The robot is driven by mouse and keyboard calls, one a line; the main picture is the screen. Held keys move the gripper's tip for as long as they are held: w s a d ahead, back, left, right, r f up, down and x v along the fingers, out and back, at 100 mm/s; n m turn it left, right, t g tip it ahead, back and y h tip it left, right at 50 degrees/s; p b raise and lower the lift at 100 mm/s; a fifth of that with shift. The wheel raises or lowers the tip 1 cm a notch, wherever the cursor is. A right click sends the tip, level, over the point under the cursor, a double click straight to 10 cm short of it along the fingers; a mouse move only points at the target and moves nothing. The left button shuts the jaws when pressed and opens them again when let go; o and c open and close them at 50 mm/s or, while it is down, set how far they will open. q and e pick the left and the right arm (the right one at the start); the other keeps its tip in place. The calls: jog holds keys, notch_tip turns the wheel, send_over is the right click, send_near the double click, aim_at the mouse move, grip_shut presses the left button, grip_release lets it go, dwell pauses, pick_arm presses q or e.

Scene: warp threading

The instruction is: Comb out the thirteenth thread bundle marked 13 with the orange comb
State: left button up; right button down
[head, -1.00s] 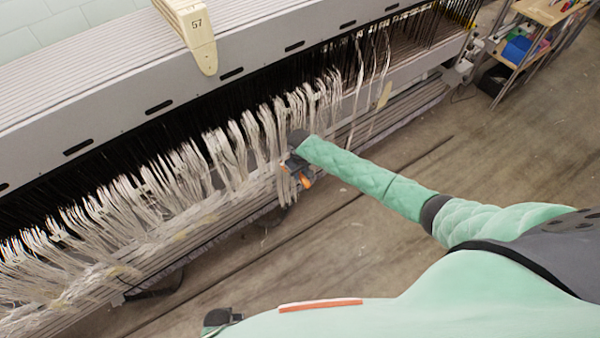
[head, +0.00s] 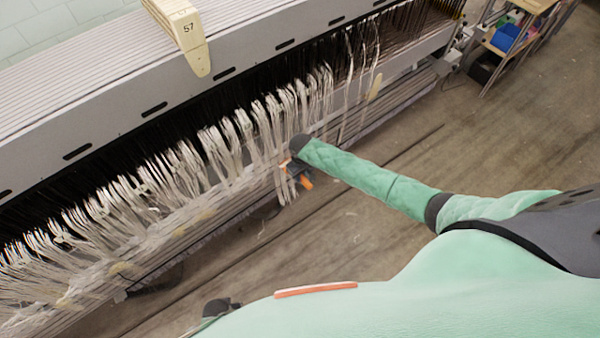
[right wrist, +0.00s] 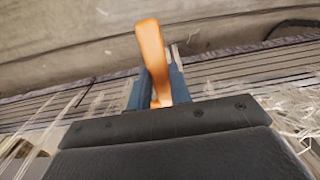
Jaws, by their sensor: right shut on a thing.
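The orange comb (right wrist: 152,62) stands between the blue fingers of my right gripper (right wrist: 158,92) in the right wrist view, and the gripper is shut on it. In the head view the comb's orange end (head: 306,183) shows below my right gripper (head: 294,176), beside the hanging white thread bundles (head: 238,145). A strand of white thread (head: 283,184) hangs close to the gripper. I cannot tell whether the comb's teeth touch it. No number 13 is readable. A dark part of my left arm shows at the bottom edge, but its fingers do not.
The long grey loom beam (head: 130,110) runs diagonally behind the threads. A cream block marked 57 (head: 186,30) sits on top. A shelf cart with a blue bin (head: 508,38) stands at the upper right. The floor in front is open.

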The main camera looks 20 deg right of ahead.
jog(key=shift+s+d+r+p, duration=0.1)
jog(key=shift+s+d+p, duration=0.15)
jog(key=shift+s, duration=0.3)
jog(key=shift+s+d+p, duration=0.15)
jog(key=shift+s+p, duration=0.15)
jog(key=shift+s, duration=0.2)
jog(key=shift+s+d, duration=0.1)
jog(key=shift+s, duration=0.2)
jog(key=shift+s+d, duration=0.25)
jog(key=shift+s, duration=0.35)
jog(key=shift+s+d, duration=0.2)
jog(key=shift+s, duration=0.35)
